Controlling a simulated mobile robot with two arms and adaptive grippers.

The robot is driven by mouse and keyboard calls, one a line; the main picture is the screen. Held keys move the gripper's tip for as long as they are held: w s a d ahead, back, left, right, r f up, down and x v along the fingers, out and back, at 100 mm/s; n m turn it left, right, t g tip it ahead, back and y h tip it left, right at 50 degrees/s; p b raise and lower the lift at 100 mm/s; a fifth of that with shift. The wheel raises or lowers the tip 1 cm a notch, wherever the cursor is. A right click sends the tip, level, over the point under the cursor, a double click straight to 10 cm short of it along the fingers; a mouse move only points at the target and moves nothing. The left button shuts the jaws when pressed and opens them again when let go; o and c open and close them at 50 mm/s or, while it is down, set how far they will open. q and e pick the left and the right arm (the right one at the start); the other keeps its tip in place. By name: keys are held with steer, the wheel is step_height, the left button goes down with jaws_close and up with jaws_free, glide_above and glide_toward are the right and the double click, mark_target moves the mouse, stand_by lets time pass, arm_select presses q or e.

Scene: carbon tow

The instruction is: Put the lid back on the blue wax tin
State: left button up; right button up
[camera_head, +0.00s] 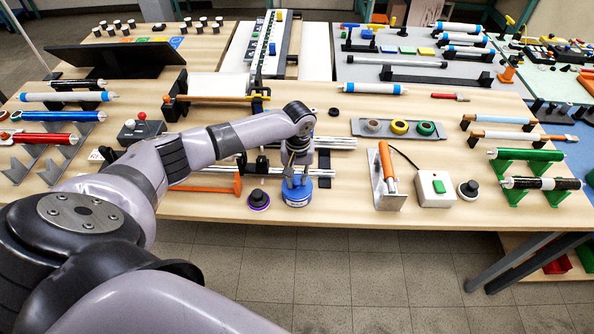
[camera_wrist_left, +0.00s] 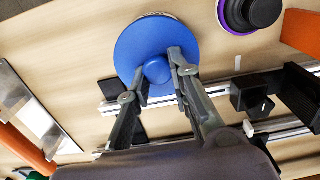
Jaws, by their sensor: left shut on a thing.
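The blue lid (camera_head: 297,186) is a round disc with a knob in its middle. It also fills the top of the left wrist view (camera_wrist_left: 135,50). My left gripper (camera_head: 296,178) points down at it, and in the left wrist view the two fingers (camera_wrist_left: 159,68) are closed on the knob. The blue wax tin (camera_head: 297,201) stands near the table's front edge, directly under the lid. Only its side shows, the lid hiding its top. The lid is on the tin or very close above it; I cannot tell if it is fully seated. My right gripper is not in view.
A black knob-topped item with a purple rim (camera_head: 259,199) stands just left of the tin. Metal rails (camera_head: 318,174) lie behind it. An orange-handled tool (camera_head: 387,165) on a metal plate and a white switch box (camera_head: 435,189) are to the right. The front edge is close.

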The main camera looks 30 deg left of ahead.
arm_select(q)
steer(key=shift+p, duration=0.45)
stand_by(0.5)
steer(key=o, duration=1)
steer(key=shift+c, duration=0.2)
steer(key=shift+o, duration=0.4)
steer(key=o, duration=0.4)
